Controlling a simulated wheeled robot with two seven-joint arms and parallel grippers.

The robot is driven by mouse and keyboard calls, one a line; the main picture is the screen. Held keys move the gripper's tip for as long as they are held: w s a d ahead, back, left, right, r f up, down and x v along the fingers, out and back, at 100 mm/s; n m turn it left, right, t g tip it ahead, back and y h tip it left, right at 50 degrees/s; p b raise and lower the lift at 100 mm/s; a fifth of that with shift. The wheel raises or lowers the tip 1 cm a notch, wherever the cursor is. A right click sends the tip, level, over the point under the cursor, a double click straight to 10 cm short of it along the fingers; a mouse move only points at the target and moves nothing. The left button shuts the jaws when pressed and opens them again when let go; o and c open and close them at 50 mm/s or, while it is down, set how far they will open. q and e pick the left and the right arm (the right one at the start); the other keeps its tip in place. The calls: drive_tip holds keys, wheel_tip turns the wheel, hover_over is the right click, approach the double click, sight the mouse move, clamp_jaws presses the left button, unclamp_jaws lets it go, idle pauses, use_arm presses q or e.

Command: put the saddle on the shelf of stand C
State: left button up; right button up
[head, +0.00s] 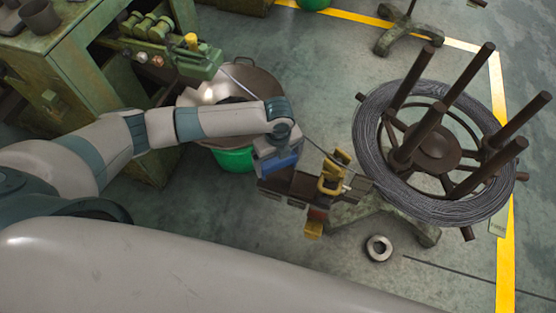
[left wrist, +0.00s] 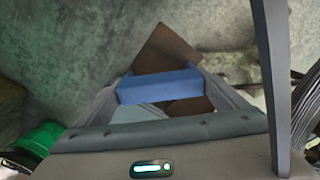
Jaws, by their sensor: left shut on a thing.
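My left gripper (head: 280,163) is shut on a blue block (head: 284,164), which appears to be the saddle. In the left wrist view the blue block (left wrist: 157,87) spans between the two grey fingers. Dark brown flat plates (head: 300,187) lie just beyond and below it; they look like the shelf of a stand, and one brown plate (left wrist: 168,48) shows past the block in the left wrist view. I cannot tell whether the block touches them. No letter can be read on the stand. My right gripper is not in view.
Yellow bent fittings (head: 331,184) rise beside the plates, near a thin wire. A large reel of grey wire (head: 370,150) with upright posts stands to the right. A green machine (head: 62,90) and a round bin (head: 236,160) are at left. A metal ring (head: 379,248) lies on the floor.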

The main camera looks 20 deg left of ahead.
use_arm(q)
drive_tip(key=shift+f, duration=0.1)
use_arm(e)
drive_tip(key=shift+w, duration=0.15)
use_arm(q)
drive_tip(key=o, duration=0.9)
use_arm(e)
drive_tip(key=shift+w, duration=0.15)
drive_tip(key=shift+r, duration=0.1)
use_arm(q)
drive_tip(key=shift+r, duration=0.55)
wheel_tip(320, 180, up, 10)
drive_tip(key=shift+r+b, duration=0.1)
drive_tip(key=shift+b, duration=0.25)
drive_tip(key=shift+r, duration=0.5)
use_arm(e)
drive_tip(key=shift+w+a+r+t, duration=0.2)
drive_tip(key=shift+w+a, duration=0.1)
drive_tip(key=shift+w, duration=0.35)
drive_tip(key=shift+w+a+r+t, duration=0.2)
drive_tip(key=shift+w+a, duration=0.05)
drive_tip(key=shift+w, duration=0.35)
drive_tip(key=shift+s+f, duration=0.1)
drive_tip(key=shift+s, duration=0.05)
